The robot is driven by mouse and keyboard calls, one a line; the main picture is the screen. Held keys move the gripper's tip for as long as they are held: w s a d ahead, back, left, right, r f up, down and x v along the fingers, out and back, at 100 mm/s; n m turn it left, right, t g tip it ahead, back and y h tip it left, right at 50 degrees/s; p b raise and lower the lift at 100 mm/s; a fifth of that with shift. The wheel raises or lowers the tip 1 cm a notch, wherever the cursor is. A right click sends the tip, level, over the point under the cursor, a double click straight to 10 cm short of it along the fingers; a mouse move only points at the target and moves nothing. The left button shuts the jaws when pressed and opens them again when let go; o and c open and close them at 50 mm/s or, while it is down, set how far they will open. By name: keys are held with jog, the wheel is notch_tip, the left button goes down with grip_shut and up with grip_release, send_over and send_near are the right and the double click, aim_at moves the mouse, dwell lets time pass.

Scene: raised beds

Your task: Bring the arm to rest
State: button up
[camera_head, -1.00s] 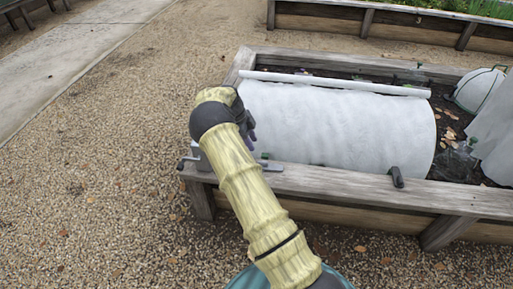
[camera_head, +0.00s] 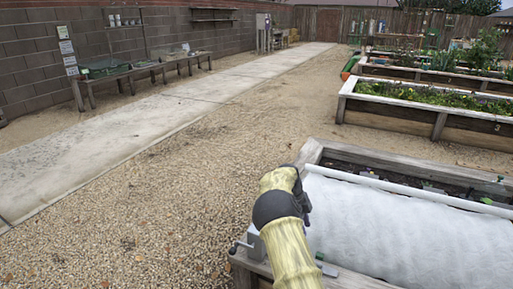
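My arm (camera_head: 288,245) reaches up from the bottom edge of the head view, in a yellowish sleeve with a dark joint. It stands in front of the near left corner of the raised bed. My gripper is hidden behind the arm, so I cannot see its fingers or whether it holds anything. A white cover (camera_head: 400,235) lies over the bed just right of the arm. I cannot tell whether the arm touches the bed.
The raised bed's wooden frame (camera_head: 310,152) surrounds the cover. More planted beds (camera_head: 425,120) stand farther back on the right. Open gravel (camera_head: 130,225) lies left of the arm, with a concrete path (camera_head: 180,113) beyond. A long bench (camera_head: 140,74) stands along the block wall.

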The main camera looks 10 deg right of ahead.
jog(key=s+a+r+n+t+y, duration=0.1)
jog(key=s+a+r+n+t, duration=0.2)
jog(key=s+n, duration=0.65)
jog(key=s+a+r+n+y, duration=0.1)
jog(key=s+a+r+n, duration=0.25)
jog(key=s+n, duration=0.6)
jog(key=s+a+r+n+t+y, duration=0.25)
jog(key=s+r+n, duration=0.2)
jog(key=s, duration=0.85)
notch_tip(320, 180, up, 33)
jog(key=p, duration=3.3)
jog(key=shift+w+a+n+h+p, duration=0.2)
jog(key=shift+n+h+p, duration=0.1)
jog(key=shift+n+h, duration=0.15)
jog(key=shift+g, duration=0.25)
jog(key=shift+w, duration=0.1)
